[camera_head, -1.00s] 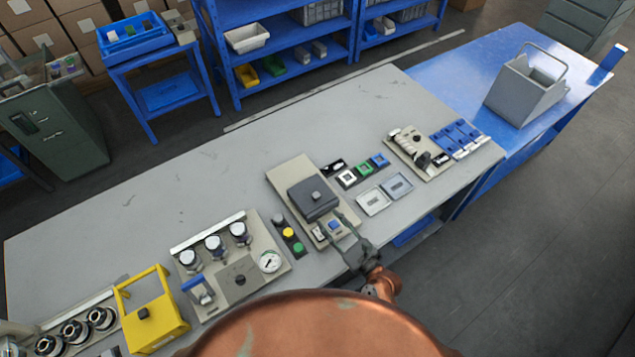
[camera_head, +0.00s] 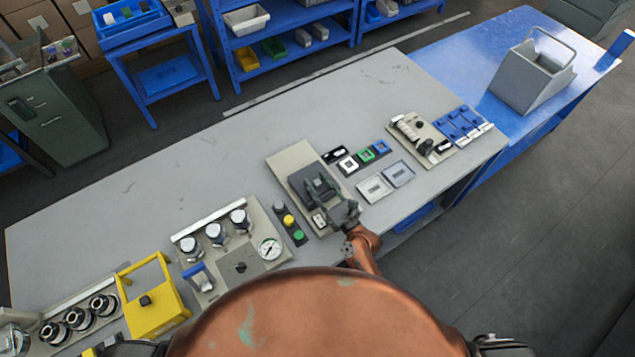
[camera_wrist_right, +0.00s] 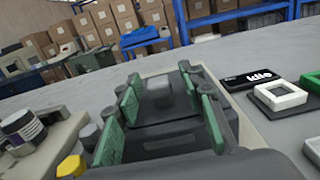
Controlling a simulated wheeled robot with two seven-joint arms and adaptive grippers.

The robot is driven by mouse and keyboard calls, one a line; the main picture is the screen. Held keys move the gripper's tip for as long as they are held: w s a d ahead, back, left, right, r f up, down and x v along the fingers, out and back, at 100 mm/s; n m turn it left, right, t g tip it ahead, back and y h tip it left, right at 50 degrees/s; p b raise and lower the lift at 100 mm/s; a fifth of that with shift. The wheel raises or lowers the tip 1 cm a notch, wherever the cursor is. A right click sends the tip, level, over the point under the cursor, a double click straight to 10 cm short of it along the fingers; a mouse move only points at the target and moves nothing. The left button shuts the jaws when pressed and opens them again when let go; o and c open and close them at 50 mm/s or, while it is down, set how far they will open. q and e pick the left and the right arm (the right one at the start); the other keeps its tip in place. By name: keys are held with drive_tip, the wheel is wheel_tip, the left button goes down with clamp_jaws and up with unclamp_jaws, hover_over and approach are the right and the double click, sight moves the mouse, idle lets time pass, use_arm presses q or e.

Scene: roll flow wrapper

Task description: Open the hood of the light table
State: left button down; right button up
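The light table has a dark grey hood (camera_head: 308,171) on a beige base plate (camera_head: 289,160), near the middle of the bench's front edge. The hood is down. My right gripper (camera_head: 321,186) is over the hood, reaching in from the front edge. In the right wrist view, its two green-padded fingers (camera_wrist_right: 168,95) are apart. Whether a finger touches the knob cannot be told. My left gripper is not clearly seen in the head view.
A signal block with yellow and green buttons (camera_head: 290,221) lies left of the light table. A gauge panel (camera_head: 245,262) and a yellow frame (camera_head: 152,310) stand further left. Square modules (camera_head: 365,154) and flat trays (camera_head: 374,188) lie right. The bench's back (camera_head: 180,170) is clear.

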clamp_jaws()
idle(0.4)
